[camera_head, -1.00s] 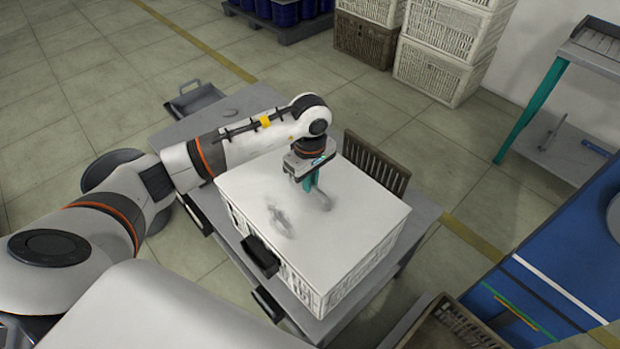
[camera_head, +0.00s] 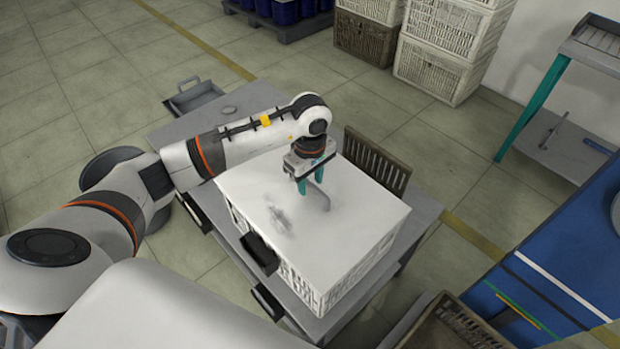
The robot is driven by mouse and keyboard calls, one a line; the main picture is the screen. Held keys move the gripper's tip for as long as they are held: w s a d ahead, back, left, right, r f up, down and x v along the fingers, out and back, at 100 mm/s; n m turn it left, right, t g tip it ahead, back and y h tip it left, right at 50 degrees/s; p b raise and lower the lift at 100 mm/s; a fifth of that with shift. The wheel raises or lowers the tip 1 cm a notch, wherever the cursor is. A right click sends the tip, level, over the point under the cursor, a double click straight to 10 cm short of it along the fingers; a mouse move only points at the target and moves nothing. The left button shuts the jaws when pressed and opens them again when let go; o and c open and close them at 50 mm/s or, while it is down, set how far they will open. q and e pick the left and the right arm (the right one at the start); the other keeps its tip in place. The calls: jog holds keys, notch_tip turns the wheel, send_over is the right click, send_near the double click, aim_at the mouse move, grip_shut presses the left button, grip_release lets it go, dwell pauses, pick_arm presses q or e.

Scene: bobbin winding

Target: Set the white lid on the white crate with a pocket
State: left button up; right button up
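The white lid (camera_head: 345,230) lies flat over the top of the white crate (camera_head: 345,287), whose slatted sides show below it. A grey curved handle (camera_head: 321,199) stands on the lid. A black box-shaped piece (camera_head: 260,253), perhaps the pocket, sits on the crate's near left side. My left gripper (camera_head: 311,181) points down just above the lid at the handle. Its two teal fingers are apart, so it is open. Whether a finger touches the handle I cannot tell. My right gripper is out of view.
The crate stands on a grey table (camera_head: 424,221). A brown slatted crate (camera_head: 376,162) is close behind it, and another brown crate (camera_head: 455,325) is at the lower right. A blue surface (camera_head: 570,255) is at the right. Stacked crates (camera_head: 440,68) stand at the back.

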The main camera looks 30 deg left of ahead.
pick_arm(q)
notch_tip(320, 180, up, 12)
jog(key=b, duration=0.1)
dwell(0.5)
